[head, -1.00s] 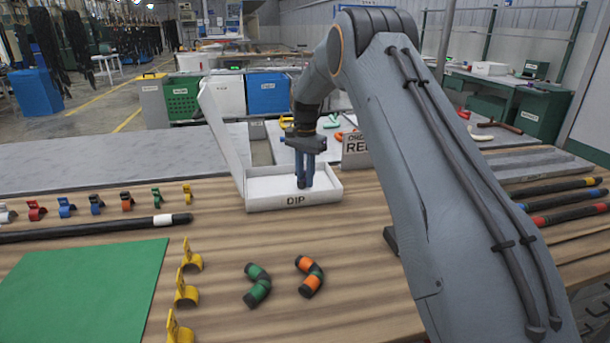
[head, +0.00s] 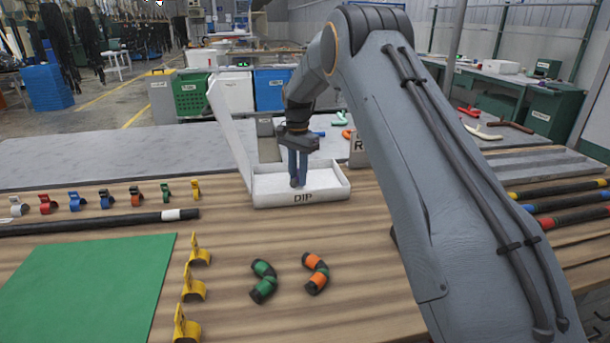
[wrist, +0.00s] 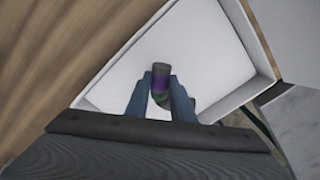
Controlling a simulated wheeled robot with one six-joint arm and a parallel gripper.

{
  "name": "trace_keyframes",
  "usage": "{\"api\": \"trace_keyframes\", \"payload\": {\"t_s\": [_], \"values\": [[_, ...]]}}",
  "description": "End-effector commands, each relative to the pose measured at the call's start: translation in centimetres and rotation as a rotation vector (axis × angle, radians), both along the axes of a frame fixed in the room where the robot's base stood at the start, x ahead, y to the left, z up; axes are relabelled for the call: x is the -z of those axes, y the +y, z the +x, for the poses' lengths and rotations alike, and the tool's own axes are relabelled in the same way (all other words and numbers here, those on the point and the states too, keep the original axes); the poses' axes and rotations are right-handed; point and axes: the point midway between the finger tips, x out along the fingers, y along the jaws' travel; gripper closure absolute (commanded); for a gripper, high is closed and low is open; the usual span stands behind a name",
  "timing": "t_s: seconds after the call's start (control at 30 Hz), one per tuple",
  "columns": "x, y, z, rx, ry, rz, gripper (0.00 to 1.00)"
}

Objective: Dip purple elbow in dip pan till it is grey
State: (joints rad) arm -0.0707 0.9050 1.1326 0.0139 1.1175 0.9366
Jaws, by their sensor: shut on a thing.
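The dip pan (head: 328,196) is a shallow white tray marked DIP on the bench, with a tall white panel at its left side. My gripper (head: 298,184) points down into the pan. In the wrist view my gripper (wrist: 160,95) is shut on the purple elbow (wrist: 161,82). The elbow shows a purple band, a dark grey end and a greenish part low between the fingers. It is over the white pan floor (wrist: 195,50); I cannot tell whether it touches it. In the head view the fingers hide the elbow.
A green-banded elbow (head: 264,281) and an orange-banded elbow (head: 316,273) lie on the wood in front of the pan. Yellow clips (head: 194,289) stand beside a green mat (head: 88,290). A dark hose (head: 90,225) and a row of coloured clips lie at left.

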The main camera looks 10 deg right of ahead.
Motion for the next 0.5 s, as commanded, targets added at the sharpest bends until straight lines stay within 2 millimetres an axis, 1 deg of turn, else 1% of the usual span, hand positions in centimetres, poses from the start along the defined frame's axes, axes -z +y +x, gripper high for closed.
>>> {"api": "trace_keyframes", "payload": {"t_s": [0.03, 0.5], "values": [[0.0, 0.5, 0.0, -0.001, 0.000, 0.000, 1.00], [0.0, 4.3, 0.0, -0.001, 0.000, 0.000, 1.00]]}}
